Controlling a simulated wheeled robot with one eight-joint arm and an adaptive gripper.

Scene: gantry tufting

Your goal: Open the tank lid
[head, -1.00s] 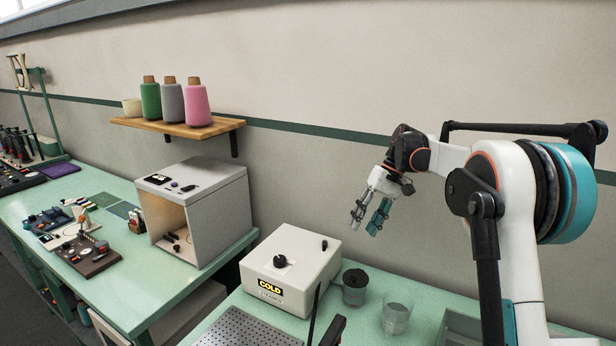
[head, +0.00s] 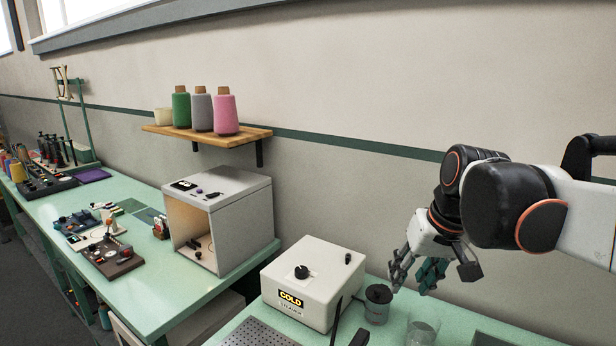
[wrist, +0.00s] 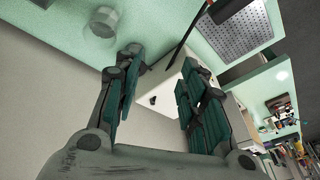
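A white box marked COLD (head: 312,283) stands on the green bench, with a round black knob (head: 301,272) and a small black stub (head: 348,258) on its top. No open lid shows; which part is the tank lid I cannot tell. My gripper (head: 414,274) is right of the box, above and behind a dark lidded canister (head: 377,304), and touches nothing I can make out. In the wrist view its fingers (wrist: 158,85) are spread and empty, with the white box (wrist: 172,82) seen beyond them.
A clear cup (head: 422,328) stands right of the canister. A perforated metal plate (head: 258,334) lies in front of the box, and a thin black rod (head: 336,318) rises near the box's front right. A grey cabinet (head: 238,212) and a shelf with yarn cones (head: 226,112) are to the left.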

